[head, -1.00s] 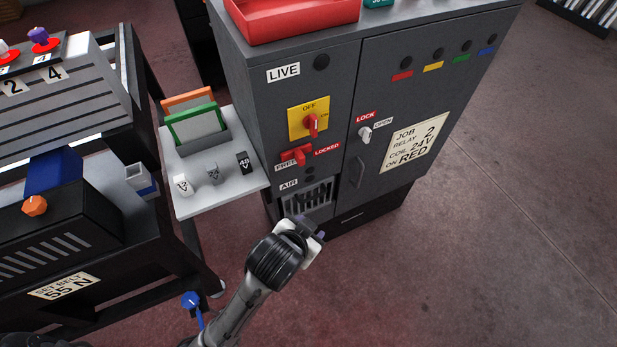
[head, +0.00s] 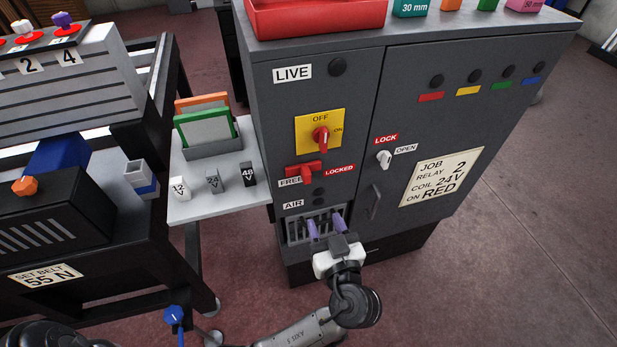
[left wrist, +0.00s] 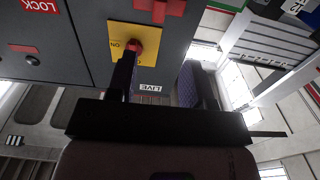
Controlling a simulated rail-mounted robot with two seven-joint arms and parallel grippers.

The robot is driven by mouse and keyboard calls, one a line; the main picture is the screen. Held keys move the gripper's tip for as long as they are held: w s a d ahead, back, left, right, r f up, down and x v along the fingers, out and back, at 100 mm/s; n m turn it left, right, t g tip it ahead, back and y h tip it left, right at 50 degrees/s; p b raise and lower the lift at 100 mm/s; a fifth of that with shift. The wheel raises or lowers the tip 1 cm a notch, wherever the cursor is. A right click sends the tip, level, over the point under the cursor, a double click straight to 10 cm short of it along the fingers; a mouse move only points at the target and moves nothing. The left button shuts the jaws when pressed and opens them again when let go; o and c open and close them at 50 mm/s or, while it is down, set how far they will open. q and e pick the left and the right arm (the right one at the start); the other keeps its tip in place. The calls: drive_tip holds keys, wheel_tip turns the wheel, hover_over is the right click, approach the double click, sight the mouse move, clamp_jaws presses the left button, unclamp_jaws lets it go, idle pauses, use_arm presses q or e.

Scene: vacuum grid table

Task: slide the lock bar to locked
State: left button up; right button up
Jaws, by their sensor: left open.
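The red lock bar (head: 304,172) is on the grey cabinet's front, between the FREE label (head: 290,182) and the LOCKED label (head: 339,170). The bar partly covers the FREE label. Red parts, likely of the bar, show at the top of the left wrist view (left wrist: 158,9). My left gripper (head: 326,224) is open and empty, with its purple fingertips apart in front of the vent, below the bar in the picture. Its dark fingers (left wrist: 163,75) stand apart in the left wrist view. My right gripper is not in view.
A red rotary switch (head: 321,138) on a yellow plate sits above the bar. A white LOCK/OPEN knob (head: 384,158) and a door handle (head: 375,202) are to the right. A side shelf (head: 205,208) with small blocks stands left. The floor at right is clear.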

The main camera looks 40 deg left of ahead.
sight(308, 179)
use_arm(q)
drive_tip(key=b+x, duration=0.1)
drive_tip(key=x, duration=1.2)
drive_tip(key=shift+w+a, duration=0.2)
drive_tip(key=shift+a, duration=0.05)
clamp_jaws()
